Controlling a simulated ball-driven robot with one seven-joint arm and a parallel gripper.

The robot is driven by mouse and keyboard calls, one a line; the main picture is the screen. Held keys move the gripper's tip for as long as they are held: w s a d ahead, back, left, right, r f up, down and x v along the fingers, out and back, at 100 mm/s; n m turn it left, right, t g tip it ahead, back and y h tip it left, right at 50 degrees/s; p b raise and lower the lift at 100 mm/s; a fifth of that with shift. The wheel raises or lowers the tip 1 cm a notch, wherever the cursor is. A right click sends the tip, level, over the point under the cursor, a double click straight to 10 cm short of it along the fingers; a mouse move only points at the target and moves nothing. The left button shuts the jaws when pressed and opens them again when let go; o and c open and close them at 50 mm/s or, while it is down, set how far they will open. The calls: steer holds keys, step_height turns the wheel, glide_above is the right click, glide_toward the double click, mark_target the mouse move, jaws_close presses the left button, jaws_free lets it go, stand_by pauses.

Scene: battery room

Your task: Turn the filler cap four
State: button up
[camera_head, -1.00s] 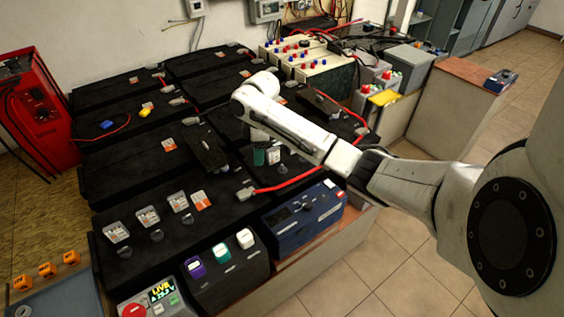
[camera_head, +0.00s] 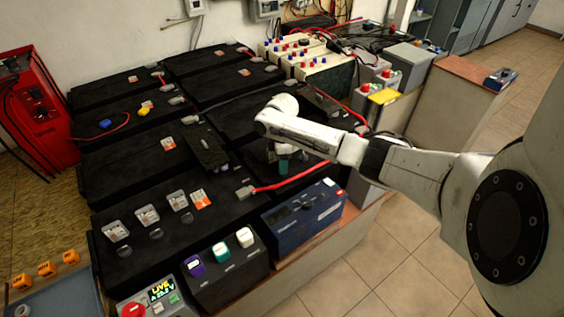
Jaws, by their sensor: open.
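A black battery (camera_head: 120,268) at the front carries a row of pale, clear-looking tags, including the leftmost (camera_head: 116,231), the second (camera_head: 147,215) and the third (camera_head: 178,200), with small dark round caps (camera_head: 155,235) beside them. I cannot read numbers, so I cannot tell which cap is four. My arm reaches in from the right and its wrist end is over the middle batteries. My gripper (camera_head: 283,162) hangs below it, largely hidden behind my forearm, with only a teal and pale part showing. It is open, and no contact with a cap is visible.
A dark tilted panel (camera_head: 207,152) and a red cable (camera_head: 290,180) lie close to my gripper. A blue device (camera_head: 303,215) and a dark box with purple, teal and white tops (camera_head: 225,272) stand in front. A red charger (camera_head: 38,110) is at left. Floor at right is clear.

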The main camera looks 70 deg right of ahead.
steer(key=shift+f, duration=0.25)
steer(key=c, duration=1)
steer(key=shift+c, duration=0.2)
